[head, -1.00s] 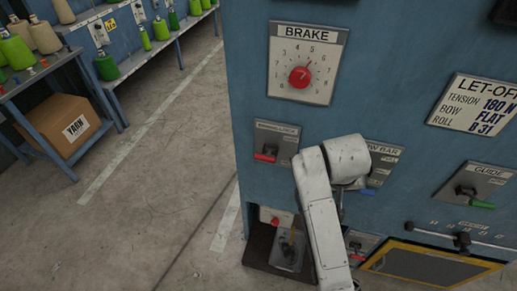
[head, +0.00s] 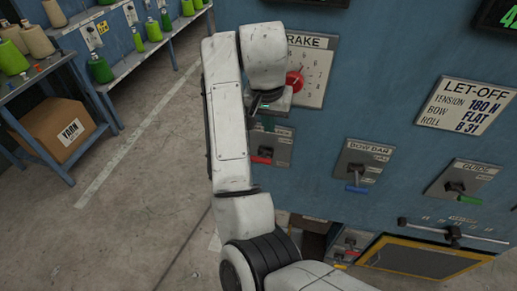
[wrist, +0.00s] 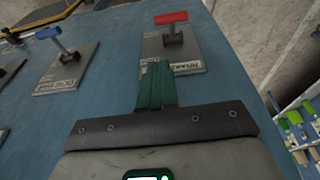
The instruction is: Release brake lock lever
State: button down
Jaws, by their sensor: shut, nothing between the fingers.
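The brake lock lever has a red handle (head: 262,159) on a grey plate (head: 284,152) below the brake dial. Its handle points downward and out in the head view. In the wrist view, which looks turned over, the red handle (wrist: 171,18) stands off its plate (wrist: 186,55). My gripper (wrist: 157,66) has green fingers that are shut and empty. They lie in front of the plate's near edge in the wrist view, apart from the handle. In the head view my gripper (head: 266,122) is just above the lever plate, and my arm hides the plate's left side.
The brake dial (head: 297,83) is partly behind my wrist. A blue-handled bow bar lever (head: 357,188) and a green-handled guide lever (head: 470,199) are to the right. A yarn shelf (head: 60,125) with a box (head: 55,130) stands left, beyond open floor.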

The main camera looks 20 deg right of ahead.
jog(key=shift+w+a+r, duration=0.2)
jog(key=shift+a+r, duration=0.35)
jog(key=shift+w+a+r, duration=0.2)
jog(key=shift+a+r, duration=0.35)
jog(key=b, duration=0.3)
send_near(261, 157)
jog(key=x, duration=0.5)
jog(key=shift+w+d, duration=0.15)
jog(key=shift+w, duration=0.05)
jog(key=shift+s+f, duration=0.1)
jog(key=shift+f, duration=0.65)
jog(key=shift+f, duration=0.1)
